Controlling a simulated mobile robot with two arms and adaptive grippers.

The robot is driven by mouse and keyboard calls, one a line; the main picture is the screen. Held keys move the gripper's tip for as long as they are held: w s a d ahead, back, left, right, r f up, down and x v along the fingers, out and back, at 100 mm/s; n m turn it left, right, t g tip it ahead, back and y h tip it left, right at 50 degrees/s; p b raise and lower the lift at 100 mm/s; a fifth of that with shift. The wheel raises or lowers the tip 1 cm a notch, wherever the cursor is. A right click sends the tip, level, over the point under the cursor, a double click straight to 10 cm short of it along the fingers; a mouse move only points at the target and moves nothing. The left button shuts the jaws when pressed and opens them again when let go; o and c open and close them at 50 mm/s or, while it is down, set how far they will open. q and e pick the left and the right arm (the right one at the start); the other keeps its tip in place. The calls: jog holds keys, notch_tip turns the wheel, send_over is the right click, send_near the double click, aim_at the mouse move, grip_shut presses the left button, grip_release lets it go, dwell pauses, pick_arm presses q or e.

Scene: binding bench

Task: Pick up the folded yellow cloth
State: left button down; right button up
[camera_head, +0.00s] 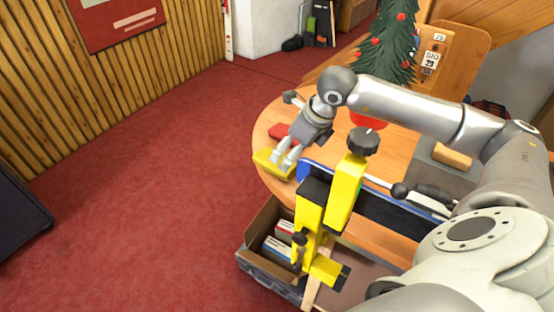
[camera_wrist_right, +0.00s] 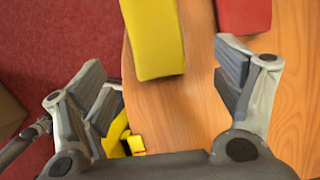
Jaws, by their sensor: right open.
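The folded yellow cloth (camera_head: 272,161) lies flat at the left edge of the round wooden table. In the right wrist view the yellow cloth (camera_wrist_right: 153,38) is at the top, ahead of the fingertips and between their lines. My right gripper (camera_head: 287,158) comes in from the right and hangs over the table edge beside the cloth, partly covering it in the head view. In the wrist view the right gripper (camera_wrist_right: 165,90) has its fingers wide apart with nothing between them but tabletop. My left gripper is not in view.
A red block-like item (camera_head: 279,131) lies just behind the cloth; it also shows in the wrist view (camera_wrist_right: 243,15). A yellow clamp (camera_head: 343,193) with a black knob stands close in front. A small Christmas tree (camera_head: 392,45) is at the back. A box of books (camera_head: 273,250) sits below.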

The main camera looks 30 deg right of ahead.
aim_at(281, 162)
jog(key=shift+w+f, duration=0.2)
jog(key=shift+f, duration=0.15)
jog(key=shift+w+a+f+p, duration=0.2)
jog(key=shift+w+f+p, duration=0.1)
jog(key=shift+f+p, duration=0.25)
jog(key=p+x, duration=0.1)
jog(key=x, duration=0.2)
jog(key=shift+w+a+p, duration=0.1)
jog(key=shift+a+p, duration=0.05)
jog(key=shift+p, duration=0.15)
jog(key=shift+w+f, duration=0.15)
jog(key=shift+f, duration=0.35)
jog(key=c, duration=1)
